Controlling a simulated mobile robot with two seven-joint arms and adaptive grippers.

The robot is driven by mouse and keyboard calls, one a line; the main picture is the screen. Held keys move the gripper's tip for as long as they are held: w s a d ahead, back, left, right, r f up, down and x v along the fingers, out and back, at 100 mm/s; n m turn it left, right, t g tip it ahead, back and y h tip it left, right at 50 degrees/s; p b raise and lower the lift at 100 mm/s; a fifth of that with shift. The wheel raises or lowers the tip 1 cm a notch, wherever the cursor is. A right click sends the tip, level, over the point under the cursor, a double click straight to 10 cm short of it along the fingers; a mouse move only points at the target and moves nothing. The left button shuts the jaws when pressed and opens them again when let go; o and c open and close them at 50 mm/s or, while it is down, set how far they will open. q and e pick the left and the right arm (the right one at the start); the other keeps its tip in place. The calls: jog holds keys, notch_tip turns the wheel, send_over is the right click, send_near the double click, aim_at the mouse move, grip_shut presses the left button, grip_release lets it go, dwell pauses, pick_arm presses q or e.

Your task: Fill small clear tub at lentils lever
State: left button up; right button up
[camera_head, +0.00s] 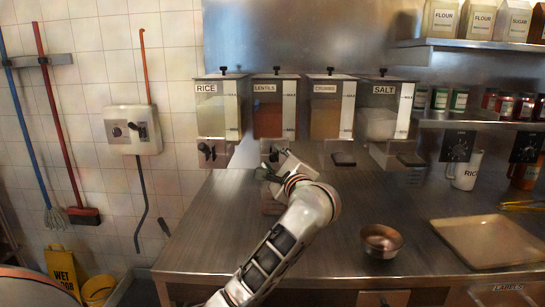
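The lentils dispenser (267,112) is a clear bin labelled LENTILS with reddish contents, mounted on the back wall between the rice and crumbs bins. My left gripper (272,172) is right below it, around the height of its lever. The lever is mostly hidden by the gripper, and I cannot tell if they touch. The fingers are too small and overlapped to show whether they are open or shut. A small clear tub with a pinkish tint (270,204) seems to stand on the counter under the lentils outlet, partly covered by my wrist. My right gripper is not in view.
Rice (218,117), crumbs (325,115) and salt (380,122) dispensers flank the lentils. A metal bowl (381,241) and a beige tray (492,240) sit on the steel counter (210,232). A white mug (465,171) stands back right. The counter's left part is clear.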

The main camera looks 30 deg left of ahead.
pick_arm(q)
jog(key=shift+x, duration=1.05)
grip_shut()
